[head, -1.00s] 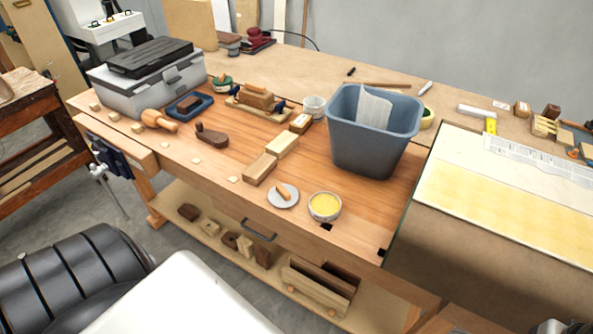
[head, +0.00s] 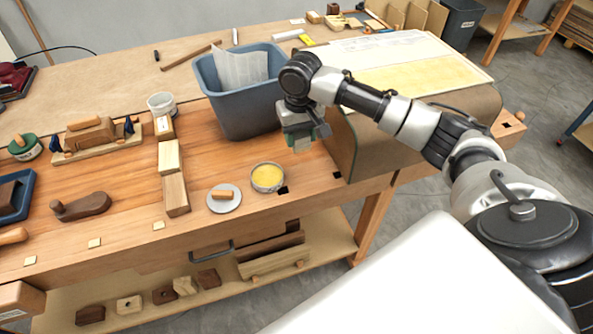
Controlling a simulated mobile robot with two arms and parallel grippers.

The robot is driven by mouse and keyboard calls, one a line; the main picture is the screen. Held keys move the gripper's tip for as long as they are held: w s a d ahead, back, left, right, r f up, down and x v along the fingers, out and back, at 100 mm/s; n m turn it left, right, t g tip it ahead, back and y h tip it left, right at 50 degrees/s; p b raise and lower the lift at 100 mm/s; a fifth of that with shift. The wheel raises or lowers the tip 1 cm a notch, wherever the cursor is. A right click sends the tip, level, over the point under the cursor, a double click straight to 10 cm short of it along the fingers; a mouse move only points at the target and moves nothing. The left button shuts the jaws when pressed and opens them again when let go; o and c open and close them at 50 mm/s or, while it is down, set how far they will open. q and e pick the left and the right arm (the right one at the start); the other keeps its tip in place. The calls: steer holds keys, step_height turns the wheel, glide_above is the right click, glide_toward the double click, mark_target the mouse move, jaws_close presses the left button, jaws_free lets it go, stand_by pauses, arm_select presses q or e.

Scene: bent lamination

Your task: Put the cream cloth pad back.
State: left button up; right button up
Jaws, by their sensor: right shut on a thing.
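My right gripper (head: 301,137) reaches in from the right and hangs over the workbench, just right of the blue-grey bin (head: 237,107). Below and left of the gripper, a round tin of yellow paste (head: 267,178) stands open on the bench. A grey disc (head: 224,203) with a small wooden piece on it lies left of the tin. My left gripper is not in view.
A large curved form with a yellowish sheet on top (head: 420,68) stands right of the gripper. Bare bench lies around the tin.

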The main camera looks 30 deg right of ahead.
steer(key=f, duration=0.3)
steer(key=f+p, duration=0.1)
steer(key=f, duration=0.1)
steer(key=shift+d+f, duration=0.2)
steer(key=shift+d, duration=0.15)
steer(key=shift+w+f, duration=0.1)
steer(key=shift+f, duration=2.25)
steer(key=o, duration=0.9)
steer(key=shift+f, duration=0.1)
steer(key=shift+c, duration=0.2)
step_height(320, 180, up, 12)
steer(key=shift+r+b, duration=0.15)
steer(key=shift+b, duration=0.25)
